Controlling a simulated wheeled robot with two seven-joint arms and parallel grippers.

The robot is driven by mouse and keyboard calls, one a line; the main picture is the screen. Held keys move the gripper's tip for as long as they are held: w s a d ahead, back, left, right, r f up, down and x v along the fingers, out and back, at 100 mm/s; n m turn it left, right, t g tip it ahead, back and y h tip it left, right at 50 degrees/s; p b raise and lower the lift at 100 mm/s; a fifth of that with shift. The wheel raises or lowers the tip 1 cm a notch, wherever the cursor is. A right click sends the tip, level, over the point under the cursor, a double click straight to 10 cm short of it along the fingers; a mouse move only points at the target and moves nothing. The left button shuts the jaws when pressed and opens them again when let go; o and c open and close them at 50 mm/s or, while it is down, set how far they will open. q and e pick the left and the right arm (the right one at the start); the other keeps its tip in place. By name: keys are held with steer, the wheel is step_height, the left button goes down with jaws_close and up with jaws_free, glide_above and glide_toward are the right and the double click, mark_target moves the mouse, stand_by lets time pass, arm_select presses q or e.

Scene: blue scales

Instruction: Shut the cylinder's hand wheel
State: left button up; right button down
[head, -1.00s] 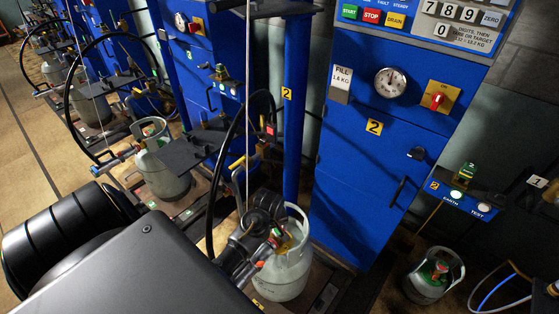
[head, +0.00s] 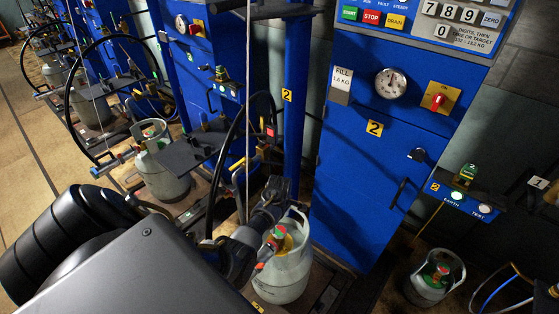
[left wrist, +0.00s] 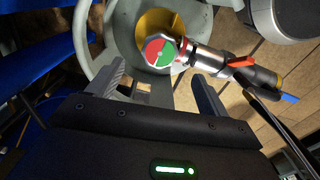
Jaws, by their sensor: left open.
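The cylinder (head: 288,272) is a pale grey-green bottle with a collar, standing on the floor platform beside the blue filling cabinet. Its hand wheel (left wrist: 158,52), a small disc in red and green, sits inside the collar, and it also shows in the head view (head: 280,232). My left gripper (left wrist: 157,70) is open. Its two fingers lie on either side of the wheel in the wrist view, with gaps, and nothing is between them in contact. In the head view my left gripper (head: 264,222) is at the collar, partly merged with dark arm parts.
A metal filling coupling (left wrist: 208,60) with an orange lever (left wrist: 240,62) and hose runs right from the valve. The cylinder's collar (left wrist: 85,42) surrounds the wheel. The blue cabinet (head: 350,185) stands behind. Another cylinder (head: 432,280) stands at right.

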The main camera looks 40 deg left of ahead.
mark_target(280, 231)
arm_select(q)
step_height(280, 231, down, 7)
steer(key=shift+f+b, duration=0.1)
steer(key=shift+b, duration=0.65)
steer(key=c, duration=1)
